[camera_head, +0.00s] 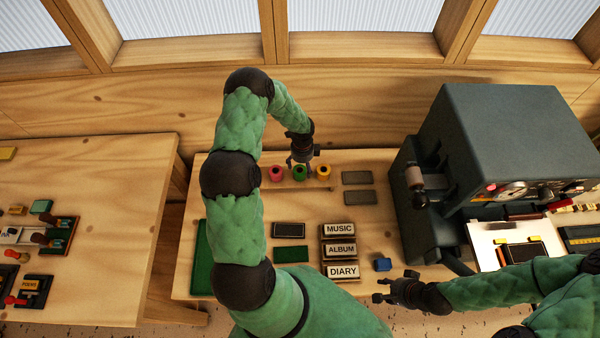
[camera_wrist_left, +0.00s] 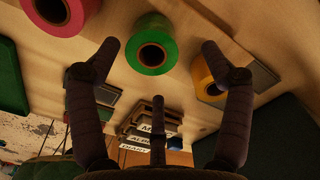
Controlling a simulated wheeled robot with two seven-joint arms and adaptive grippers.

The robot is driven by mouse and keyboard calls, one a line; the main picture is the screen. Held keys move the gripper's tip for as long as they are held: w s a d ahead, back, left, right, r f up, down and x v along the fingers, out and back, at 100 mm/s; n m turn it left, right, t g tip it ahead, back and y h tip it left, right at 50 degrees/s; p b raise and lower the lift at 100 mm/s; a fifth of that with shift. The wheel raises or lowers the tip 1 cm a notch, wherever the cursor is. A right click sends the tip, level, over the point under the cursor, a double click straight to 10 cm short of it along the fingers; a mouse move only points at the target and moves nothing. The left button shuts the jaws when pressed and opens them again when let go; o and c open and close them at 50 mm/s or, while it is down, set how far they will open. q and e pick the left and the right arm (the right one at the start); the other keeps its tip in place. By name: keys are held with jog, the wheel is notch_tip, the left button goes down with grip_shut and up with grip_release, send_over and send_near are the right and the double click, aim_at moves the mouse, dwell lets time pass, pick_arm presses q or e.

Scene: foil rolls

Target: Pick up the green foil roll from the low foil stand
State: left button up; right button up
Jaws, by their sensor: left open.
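The green foil roll (camera_head: 299,174) stands between a pink roll (camera_head: 276,174) and a yellow roll (camera_head: 323,173) on the low foil stand (camera_head: 290,188) at the back of the table. My left gripper (camera_head: 301,163) is above and just behind the green roll. In the left wrist view, the open fingers (camera_wrist_left: 160,47) show on either side of the green roll (camera_wrist_left: 152,22), with no clear contact.
A large dark machine (camera_head: 510,130) stands on the right. Dark blocks (camera_head: 357,178) lie right of the rolls. Labelled blocks (camera_head: 339,229) sit in the middle, with a small blue item (camera_head: 382,264) nearby. Another table (camera_head: 90,190) is at left, across a gap.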

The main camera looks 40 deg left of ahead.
aim_at(300, 170)
pick_arm(q)
jog(key=f, duration=0.3)
jog(key=shift+s+a+f, duration=0.25)
jog(key=shift+s+f, duration=0.05)
jog(key=shift+f, duration=0.6)
jog(key=c, duration=1.3)
